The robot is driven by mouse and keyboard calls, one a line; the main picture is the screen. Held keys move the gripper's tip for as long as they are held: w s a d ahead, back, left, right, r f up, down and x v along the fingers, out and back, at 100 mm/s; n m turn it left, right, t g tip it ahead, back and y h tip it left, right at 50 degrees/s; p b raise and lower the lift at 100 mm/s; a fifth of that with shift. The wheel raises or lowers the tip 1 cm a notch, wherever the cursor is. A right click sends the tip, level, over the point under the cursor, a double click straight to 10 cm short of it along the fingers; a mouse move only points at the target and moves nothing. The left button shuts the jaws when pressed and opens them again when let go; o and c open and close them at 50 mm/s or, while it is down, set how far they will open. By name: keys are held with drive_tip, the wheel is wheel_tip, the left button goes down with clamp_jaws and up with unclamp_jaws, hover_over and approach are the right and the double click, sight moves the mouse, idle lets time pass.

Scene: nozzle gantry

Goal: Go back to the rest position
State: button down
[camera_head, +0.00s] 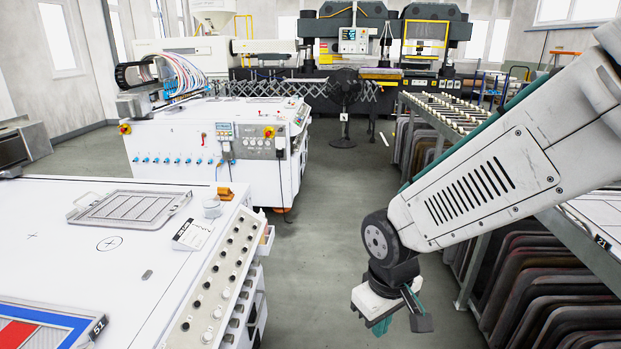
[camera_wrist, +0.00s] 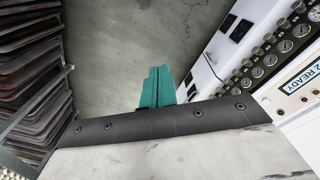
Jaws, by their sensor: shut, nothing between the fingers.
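My gripper (camera_head: 399,316) hangs at the end of my arm in the head view, at the lower right, over the open floor between the white machine and the rack. In the wrist view its teal fingers (camera_wrist: 157,86) are together with nothing between them. It is apart from every surface around it.
A white machine table (camera_head: 130,268) with a knobbed control panel (camera_head: 225,285) stands at the left. A rack of dark panels (camera_head: 560,290) stands at the right. A second white machine (camera_head: 200,150) and a black fan (camera_head: 344,90) stand farther back. The grey floor aisle (camera_head: 330,230) is clear.

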drive_tip(key=s+d+r+m, duration=0.6)
drive_tip(key=s+d+r, duration=0.7)
drive_tip(key=d+r, duration=0.1)
drive_tip(key=shift+s+r+t, duration=0.3)
drive_tip(key=shift+s+r, duration=0.05)
drive_tip(key=shift+r, duration=0.25)
